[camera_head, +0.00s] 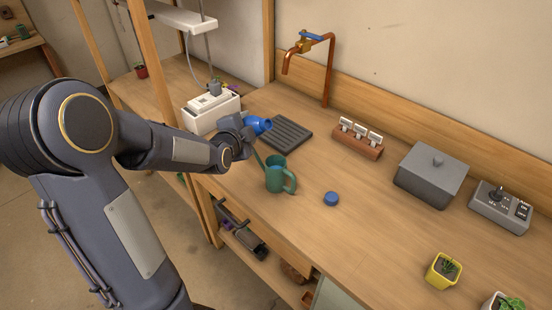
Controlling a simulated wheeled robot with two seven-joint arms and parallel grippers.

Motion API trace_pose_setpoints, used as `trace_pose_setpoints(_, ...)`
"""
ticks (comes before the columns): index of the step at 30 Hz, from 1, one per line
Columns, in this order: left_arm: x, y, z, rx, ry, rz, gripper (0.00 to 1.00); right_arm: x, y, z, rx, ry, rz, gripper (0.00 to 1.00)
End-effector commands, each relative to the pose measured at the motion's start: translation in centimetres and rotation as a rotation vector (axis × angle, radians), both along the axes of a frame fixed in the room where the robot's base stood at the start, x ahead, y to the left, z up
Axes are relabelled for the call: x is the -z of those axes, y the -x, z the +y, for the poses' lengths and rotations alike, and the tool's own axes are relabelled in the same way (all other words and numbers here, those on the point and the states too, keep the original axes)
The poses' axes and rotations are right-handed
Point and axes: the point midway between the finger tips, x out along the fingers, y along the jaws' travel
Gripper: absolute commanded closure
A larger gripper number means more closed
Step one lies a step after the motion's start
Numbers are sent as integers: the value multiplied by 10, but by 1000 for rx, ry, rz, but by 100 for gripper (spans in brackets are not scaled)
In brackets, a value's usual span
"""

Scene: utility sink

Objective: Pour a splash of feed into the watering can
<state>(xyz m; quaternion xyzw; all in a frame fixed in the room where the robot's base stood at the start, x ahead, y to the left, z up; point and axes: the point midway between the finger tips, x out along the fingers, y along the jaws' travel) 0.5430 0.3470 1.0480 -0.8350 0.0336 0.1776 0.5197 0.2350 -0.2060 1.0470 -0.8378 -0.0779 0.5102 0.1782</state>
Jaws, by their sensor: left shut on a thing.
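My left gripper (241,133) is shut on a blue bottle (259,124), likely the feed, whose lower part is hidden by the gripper. The bottle is tilted well over to the side, above or near the bench; its exact height is hard to tell. A green watering can (274,178) stands upright on the bench, just below and right of the gripper in the picture. Its handle is on the right and its spout points up left towards the gripper. No liquid stream is visible. My right gripper is out of view.
A blue round cap (331,199) lies right of the can. A rack with white tags (358,141), a grey lidded box (431,174), a control box (500,207) and a yellow plant pot (443,271) stand further right.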

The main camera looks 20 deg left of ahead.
Motion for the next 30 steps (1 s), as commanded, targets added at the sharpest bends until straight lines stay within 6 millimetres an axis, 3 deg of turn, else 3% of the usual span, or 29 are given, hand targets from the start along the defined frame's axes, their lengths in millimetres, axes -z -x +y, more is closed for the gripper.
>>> trace_pose_setpoints(3, -18, 0, -1, -1, 95, 3, 77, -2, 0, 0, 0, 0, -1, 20)
trace_pose_setpoints(10, -18, 1, -8, -1, 254, 28, 77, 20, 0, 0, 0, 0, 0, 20)
trace_pose_setpoints(17, -39, 1, -9, -1, 353, 47, 77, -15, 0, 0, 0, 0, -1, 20)
trace_pose_setpoints(30, -45, 0, -6, -2, 512, 69, 77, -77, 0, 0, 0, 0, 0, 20)
